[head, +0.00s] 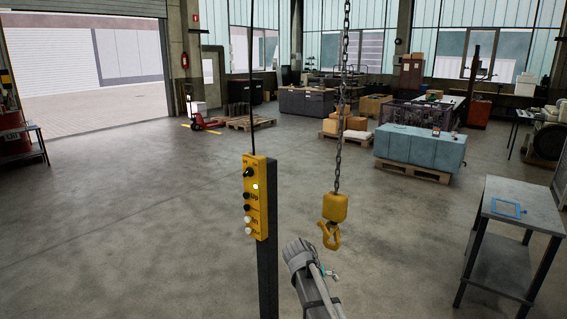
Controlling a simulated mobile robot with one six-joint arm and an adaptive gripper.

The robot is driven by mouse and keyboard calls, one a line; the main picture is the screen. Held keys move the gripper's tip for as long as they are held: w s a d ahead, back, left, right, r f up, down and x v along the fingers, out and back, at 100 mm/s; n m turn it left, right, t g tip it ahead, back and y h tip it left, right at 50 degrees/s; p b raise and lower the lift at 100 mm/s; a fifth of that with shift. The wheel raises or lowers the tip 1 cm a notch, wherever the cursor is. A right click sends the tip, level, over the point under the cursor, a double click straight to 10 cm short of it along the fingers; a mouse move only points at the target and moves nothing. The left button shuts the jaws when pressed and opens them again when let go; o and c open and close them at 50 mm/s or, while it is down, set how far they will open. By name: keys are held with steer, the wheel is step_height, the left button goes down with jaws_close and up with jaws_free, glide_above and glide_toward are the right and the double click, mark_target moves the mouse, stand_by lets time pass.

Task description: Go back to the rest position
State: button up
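Part of my arm, a grey link with dark straps and a cable, rises from the bottom centre of the head view. I cannot make out my gripper's fingers in this view. A yellow hoist pendant (260,198) with a column of black and white buttons hangs on a dark cable left of my arm. One light on it glows. A yellow hoist hook (332,222) hangs on a chain (341,120) just behind and right of my arm. I see nothing held.
A dark post (267,282) stands below the pendant. A grey metal table (523,206) with a blue tablet-like item (508,208) is at the right. A blue-grey block (420,146) lies on a pallet behind. The concrete floor (130,230) at left is clear.

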steer(key=s+d+f+g+y+b, duration=0.1)
steer(key=s+d+f+y, duration=0.1)
steer(key=s, duration=0.8)
steer(key=s+d+f+g+y+b, duration=0.1)
steer(key=s+f+y, duration=0.3)
steer(key=s, duration=0.6)
steer(key=shift+s+d+f+n+g+b, duration=0.2)
steer(key=shift+d+f+n+g+b, duration=0.15)
steer(key=shift+f+b, duration=0.35)
